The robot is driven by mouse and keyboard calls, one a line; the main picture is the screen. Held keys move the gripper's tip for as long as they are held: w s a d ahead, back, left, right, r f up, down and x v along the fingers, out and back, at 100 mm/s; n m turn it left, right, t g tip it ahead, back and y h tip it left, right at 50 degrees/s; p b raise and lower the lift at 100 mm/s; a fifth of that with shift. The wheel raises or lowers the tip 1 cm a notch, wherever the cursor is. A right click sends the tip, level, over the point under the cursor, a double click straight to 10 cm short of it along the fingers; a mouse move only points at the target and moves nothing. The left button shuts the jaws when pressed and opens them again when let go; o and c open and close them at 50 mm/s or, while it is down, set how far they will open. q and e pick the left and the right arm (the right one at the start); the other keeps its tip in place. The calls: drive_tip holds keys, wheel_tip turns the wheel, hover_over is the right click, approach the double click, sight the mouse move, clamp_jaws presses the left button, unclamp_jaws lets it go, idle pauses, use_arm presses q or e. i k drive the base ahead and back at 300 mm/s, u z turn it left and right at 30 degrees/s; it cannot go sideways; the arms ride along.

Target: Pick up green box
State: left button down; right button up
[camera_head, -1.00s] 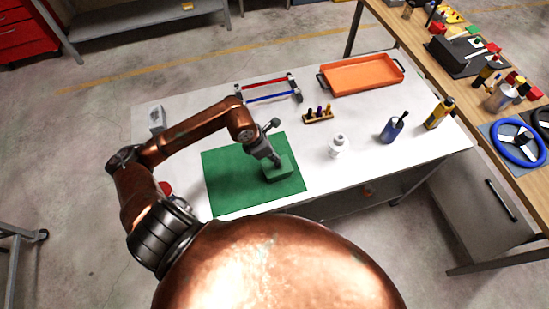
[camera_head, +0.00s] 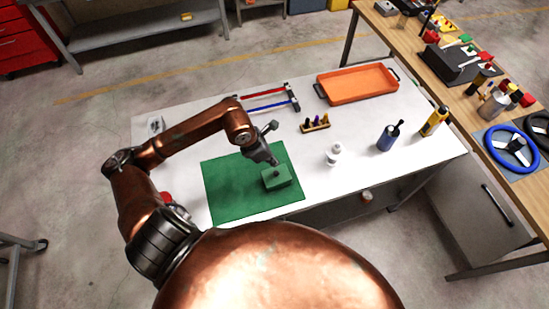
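The green box (camera_head: 283,180) sits on the front right part of a green mat (camera_head: 230,188) on the white table. A small dark round spot or knob shows on its top. My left gripper (camera_head: 273,162) reaches in from the upper left, with its tip just above and behind the box's top. It looks apart from the box by a small gap, though contact is hard to judge. Its fingers are too small and too much in line to tell whether they are open. My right gripper is not in view.
A cluttered wooden bench stands at right.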

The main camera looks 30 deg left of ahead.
sight(283, 184)
drive_tip(key=k, duration=2)
